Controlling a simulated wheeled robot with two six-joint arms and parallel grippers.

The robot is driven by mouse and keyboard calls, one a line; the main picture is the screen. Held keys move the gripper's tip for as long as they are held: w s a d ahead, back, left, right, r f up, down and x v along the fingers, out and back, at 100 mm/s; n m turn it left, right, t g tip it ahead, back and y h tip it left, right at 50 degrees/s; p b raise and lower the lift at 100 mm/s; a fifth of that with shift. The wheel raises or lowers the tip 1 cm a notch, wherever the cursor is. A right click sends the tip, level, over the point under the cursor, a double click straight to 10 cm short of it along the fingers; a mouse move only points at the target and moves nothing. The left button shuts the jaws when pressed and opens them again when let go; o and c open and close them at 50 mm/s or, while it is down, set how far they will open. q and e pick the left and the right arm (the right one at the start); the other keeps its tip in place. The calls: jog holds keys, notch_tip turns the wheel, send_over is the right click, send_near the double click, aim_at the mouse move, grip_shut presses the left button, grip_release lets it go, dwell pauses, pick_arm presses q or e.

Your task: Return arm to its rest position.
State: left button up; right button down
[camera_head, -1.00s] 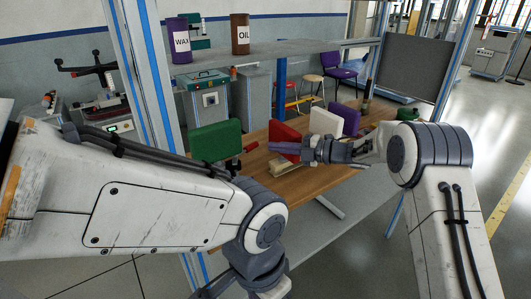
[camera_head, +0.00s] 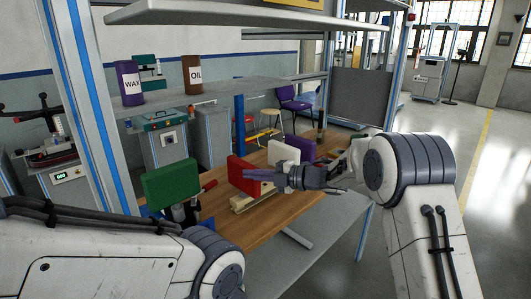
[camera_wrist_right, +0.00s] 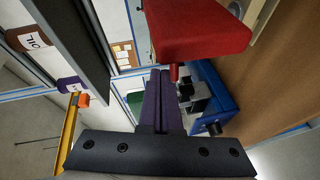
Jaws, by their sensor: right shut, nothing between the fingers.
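My right arm comes in from the right, and its right gripper (camera_head: 250,174) is over the wooden workbench (camera_head: 225,235), in front of the red cushion-like block (camera_head: 240,172). Its purple fingers are shut with nothing between them; they also show in the right wrist view (camera_wrist_right: 158,88). There, the red block (camera_wrist_right: 198,32) is close beyond the fingertips, next to a blue clamp fixture (camera_wrist_right: 215,92). I cannot tell whether the fingers touch the block.
A green block (camera_head: 172,184), a white block (camera_head: 287,153) and a purple block (camera_head: 301,148) stand along the bench. A grey shelf (camera_head: 225,93) behind carries a purple WAX can (camera_head: 130,84) and a brown OIL can (camera_head: 193,76). Open floor (camera_head: 480,170) lies to the right.

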jog(key=s+r+m+t+h+p, duration=0.2)
jog(key=s+r+m+t+h, duration=0.25)
jog(key=m+h, duration=0.55)
jog(key=s+d+f+m+g+h, duration=0.1)
jog(key=s+d+f+m+g, duration=0.2)
jog(key=s, duration=0.9)
jog(key=s+d+f+m+g+h+p, duration=0.1)
jog(key=s+d+f+m+g, duration=0.2)
jog(key=s, duration=1)
jog(key=s+d+f+m+g+h, duration=0.2)
jog(key=s+m, duration=0.4)
jog(key=s, duration=0.7)
jog(key=shift+d+f+g, duration=0.6)
jog(key=shift+d+g, duration=0.4)
jog(key=shift+g, duration=0.25)
